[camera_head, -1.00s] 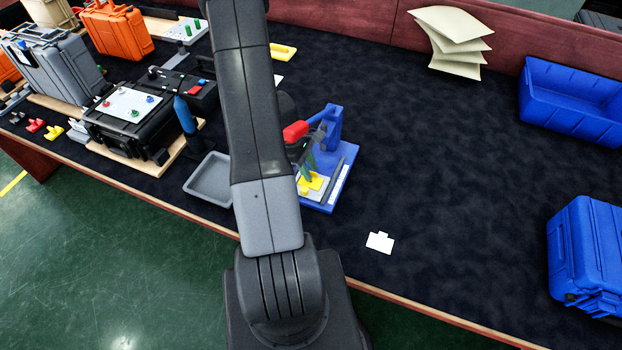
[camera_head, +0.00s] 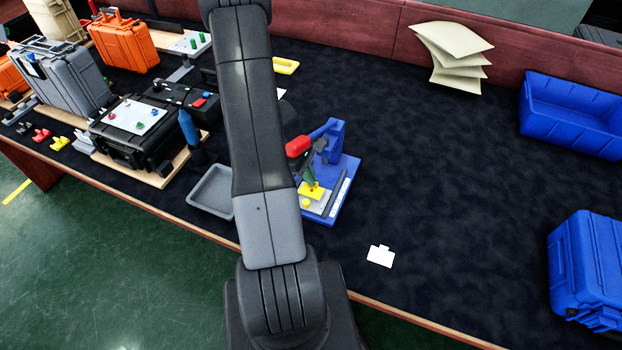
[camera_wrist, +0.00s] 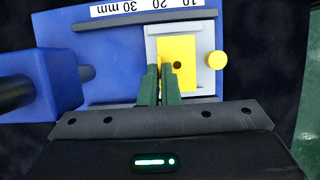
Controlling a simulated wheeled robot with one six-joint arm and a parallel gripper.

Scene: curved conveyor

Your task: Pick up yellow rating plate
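The yellow rating plate (camera_head: 313,190) lies on a pale seat of the blue fixture (camera_head: 346,197). In the wrist view the plate (camera_wrist: 183,50) is a yellow rectangle with a dark hole. My gripper (camera_wrist: 160,75) points down at the plate's left edge there, its two green fingers close together with a thin strip of yellow between them. They look shut on that edge of the plate, which still rests on its seat. My gripper also shows in the head view (camera_head: 309,178), partly hidden behind the fixture's lever.
A red-handled lever (camera_head: 298,146) stands close beside my gripper. A yellow knob (camera_wrist: 217,59) sits beside the plate. A grey tray (camera_head: 211,190) lies left of my arm, and a white plate (camera_head: 381,256) lies to the right. The dark mat right of the fixture is largely clear.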

